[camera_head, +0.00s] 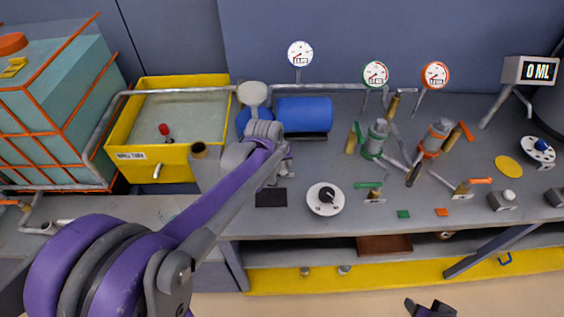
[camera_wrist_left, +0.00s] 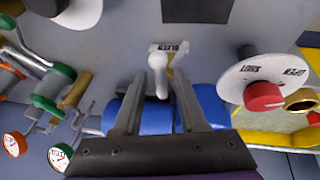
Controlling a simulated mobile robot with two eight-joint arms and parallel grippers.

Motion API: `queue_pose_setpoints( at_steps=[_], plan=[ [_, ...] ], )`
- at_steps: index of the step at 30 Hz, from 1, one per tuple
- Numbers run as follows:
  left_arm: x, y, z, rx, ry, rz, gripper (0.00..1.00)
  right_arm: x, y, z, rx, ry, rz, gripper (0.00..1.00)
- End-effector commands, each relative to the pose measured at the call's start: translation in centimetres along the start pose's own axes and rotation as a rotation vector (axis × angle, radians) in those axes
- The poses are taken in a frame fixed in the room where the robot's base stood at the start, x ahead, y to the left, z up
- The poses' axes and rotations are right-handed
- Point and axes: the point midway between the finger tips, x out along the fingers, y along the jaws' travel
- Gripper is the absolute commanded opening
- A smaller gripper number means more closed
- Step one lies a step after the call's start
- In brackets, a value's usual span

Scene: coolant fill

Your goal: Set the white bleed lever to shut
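The white bleed lever (camera_wrist_left: 158,72) shows in the left wrist view, on a small bracket with a label reading BLEED (camera_wrist_left: 172,47). Its rounded handle points down the picture, toward my left gripper. My left gripper (camera_wrist_left: 157,84) is open, with its two fingers apart on either side of the handle's end. I cannot tell whether either finger touches it. In the head view my left gripper (camera_head: 282,168) is over the bench right of the yellow tub, and the lever is hidden behind it and the arm. A dark part of my right gripper (camera_head: 430,308) shows at the bottom edge.
A blue cylinder (camera_head: 303,114) lies behind the left gripper. A black-knobbed dial (camera_head: 325,198) and a black pad (camera_head: 271,197) are nearer the front. Valves and gauges stand to the right.

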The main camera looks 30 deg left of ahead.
Motion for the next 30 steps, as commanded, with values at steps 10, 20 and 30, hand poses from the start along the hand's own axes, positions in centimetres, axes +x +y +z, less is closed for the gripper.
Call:
queue_pose_setpoints(
  at_steps=[10,20,30],
  plan=[
    [-0.02,0.00,0.00,0.000,0.000,0.000,0.00,0.00,0.00,0.00,0.000,0.000,0.000,0.53],
    [-0.02,0.00,0.00,0.000,0.000,0.000,0.00,0.00,0.00,0.00,0.000,0.000,0.000,0.53],
    [-0.03,0.00,-0.01,0.000,0.000,0.000,0.00,0.00,0.00,0.00,0.000,0.000,0.000,0.53]
  ],
)
